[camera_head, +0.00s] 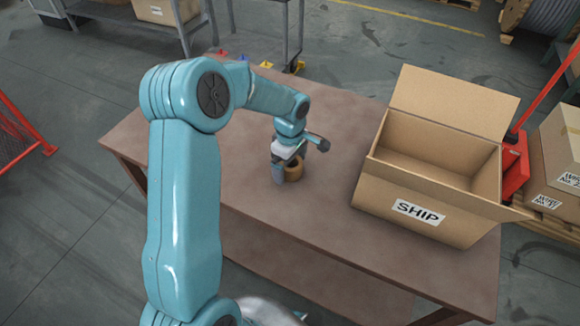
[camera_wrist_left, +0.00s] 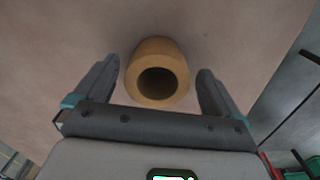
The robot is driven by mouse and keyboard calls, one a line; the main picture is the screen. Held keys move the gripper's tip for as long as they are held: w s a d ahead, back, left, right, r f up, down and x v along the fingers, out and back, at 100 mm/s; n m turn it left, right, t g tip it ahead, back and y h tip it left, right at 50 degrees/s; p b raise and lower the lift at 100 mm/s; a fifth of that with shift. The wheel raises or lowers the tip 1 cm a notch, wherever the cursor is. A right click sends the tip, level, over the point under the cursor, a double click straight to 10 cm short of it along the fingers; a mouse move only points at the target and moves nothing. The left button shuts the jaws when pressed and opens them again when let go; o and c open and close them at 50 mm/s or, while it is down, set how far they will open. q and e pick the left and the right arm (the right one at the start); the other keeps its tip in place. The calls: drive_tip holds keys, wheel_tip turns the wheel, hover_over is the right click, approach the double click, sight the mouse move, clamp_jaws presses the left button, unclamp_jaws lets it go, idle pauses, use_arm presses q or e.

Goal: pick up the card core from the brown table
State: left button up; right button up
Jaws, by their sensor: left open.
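The card core (camera_head: 293,171) is a short tan cardboard tube standing on the brown table (camera_head: 220,190). In the left wrist view the card core (camera_wrist_left: 157,73) shows its dark round hole and stands between the two grey fingers. My left gripper (camera_head: 284,172) is down at the card core in the head view, with a finger to the left of it. In the left wrist view the left gripper (camera_wrist_left: 158,85) is open, with a small gap between each finger and the core. Part of the core is hidden by the gripper in the head view. My right gripper is not in view.
A large open carton marked SHIP (camera_head: 425,185) stands on the right part of the table. A grey cart (camera_head: 270,40) is behind the table. A red barrier (camera_head: 20,140) is at the far left. The table's left and front areas are clear.

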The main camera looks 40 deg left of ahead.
use_arm(q)
drive_tip(key=shift+w+d+f, duration=0.1)
drive_tip(key=shift+w, duration=0.15)
drive_tip(key=c, duration=0.7)
drive_tip(key=shift+s, duration=0.15)
drive_tip(key=c, duration=0.4)
